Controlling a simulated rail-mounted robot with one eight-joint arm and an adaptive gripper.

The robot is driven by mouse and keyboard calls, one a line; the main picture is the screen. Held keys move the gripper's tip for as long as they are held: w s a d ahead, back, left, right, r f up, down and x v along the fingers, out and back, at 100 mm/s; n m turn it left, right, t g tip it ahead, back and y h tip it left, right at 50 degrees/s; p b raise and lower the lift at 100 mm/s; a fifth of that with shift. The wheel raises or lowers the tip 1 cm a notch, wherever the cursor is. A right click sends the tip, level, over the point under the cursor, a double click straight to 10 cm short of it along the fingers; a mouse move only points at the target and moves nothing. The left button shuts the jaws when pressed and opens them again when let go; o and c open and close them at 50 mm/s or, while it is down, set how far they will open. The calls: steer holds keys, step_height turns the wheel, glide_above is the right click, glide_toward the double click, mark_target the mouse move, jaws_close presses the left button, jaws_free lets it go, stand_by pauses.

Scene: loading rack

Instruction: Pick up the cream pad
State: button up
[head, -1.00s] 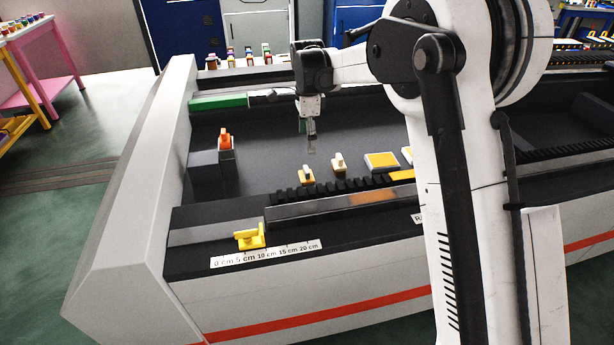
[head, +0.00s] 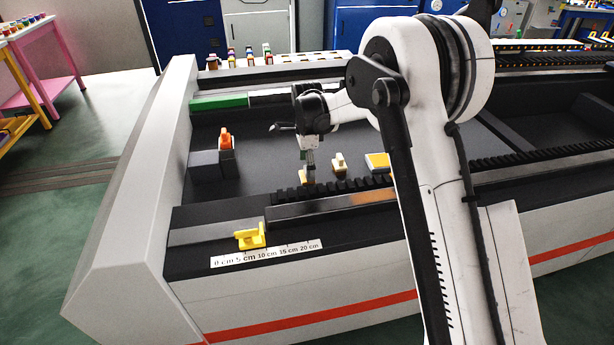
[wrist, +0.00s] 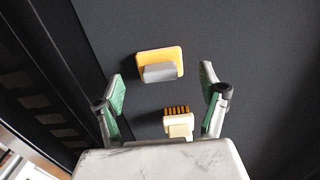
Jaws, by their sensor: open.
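In the wrist view the cream pad (wrist: 178,128) is a small cream piece with an orange, comb-like toothed edge. It lies on the dark bed low in the space between the fingers of my gripper (wrist: 162,92), nearer the right one. The fingers have green inner pads and stand apart, with nothing held. In the head view my gripper (head: 310,163) points down over the bed. One small cream-and-yellow piece (head: 305,178) is partly hidden at its fingertips and another (head: 339,164) stands to its right. I cannot tell which is the cream pad.
A yellow plate with a grey block (wrist: 160,67) lies ahead of the fingers in the wrist view. A black ridged strip (head: 345,187) runs along the near side. An orange piece (head: 225,140) stands left on a dark block. A yellow square plate (head: 377,161) lies right.

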step_height(320, 180, down, 3)
steer(key=shift+f, duration=0.15)
steer(key=c, duration=1.3)
steer(key=shift+o, duration=0.2)
steer(key=shift+r, duration=0.55)
steer(key=r, duration=0.2)
steer(key=s+a+r, duration=0.1)
steer(key=r, duration=0.1)
steer(key=s+a+r, duration=0.6)
steer(key=s+a, duration=0.1)
steer(key=shift+s, duration=0.3)
